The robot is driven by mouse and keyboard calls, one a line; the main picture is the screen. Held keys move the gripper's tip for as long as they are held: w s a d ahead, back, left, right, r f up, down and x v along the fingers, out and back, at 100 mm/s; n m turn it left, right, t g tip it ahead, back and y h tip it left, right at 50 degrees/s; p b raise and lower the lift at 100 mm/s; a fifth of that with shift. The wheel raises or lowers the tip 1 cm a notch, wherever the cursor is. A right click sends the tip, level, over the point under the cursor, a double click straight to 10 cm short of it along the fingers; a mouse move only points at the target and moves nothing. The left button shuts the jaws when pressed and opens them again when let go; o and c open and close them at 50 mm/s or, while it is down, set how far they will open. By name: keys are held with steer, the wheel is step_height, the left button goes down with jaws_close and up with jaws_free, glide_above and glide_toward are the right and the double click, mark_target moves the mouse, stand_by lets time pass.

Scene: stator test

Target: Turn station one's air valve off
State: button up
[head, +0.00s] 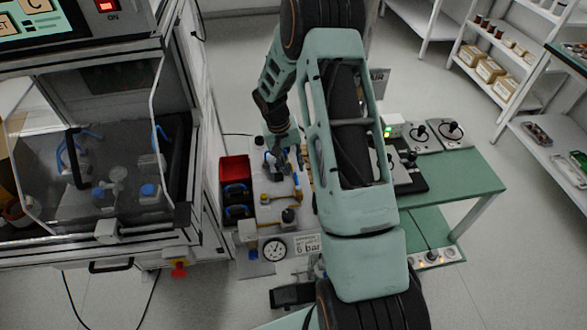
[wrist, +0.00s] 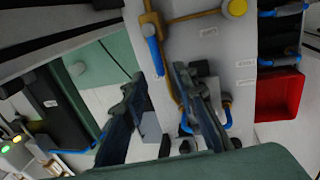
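In the wrist view, a valve with a blue lever (wrist: 153,52) hangs from a brass fitting (wrist: 151,22) on a pale panel (wrist: 240,115). The lever points down the picture, toward my gripper. My gripper (wrist: 158,82) is open and empty. Its two dark fingers are spread, with the lever's end between or just beyond their tips; I cannot tell whether they touch. In the head view my gripper (head: 284,155) is over the panel's far part, and my arm hides much of the bench. The small panel labels are unreadable, so I cannot tell which station the valve serves.
A pressure gauge (head: 273,248) and a 6 bar sign (head: 307,244) are at the panel's near end. A red bin (head: 235,170) stands left of the panel. A glass-fronted cabinet (head: 100,160) is at left. Joystick boxes (head: 450,132) sit on the green bench (head: 465,175) at right.

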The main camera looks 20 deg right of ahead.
steer(key=shift+d+f, duration=0.15)
steer(key=shift+f, duration=0.5)
steer(key=shift+d+f, duration=0.15)
steer(key=shift+f, duration=0.5)
steer(key=shift+c, duration=0.4)
jaws_close()
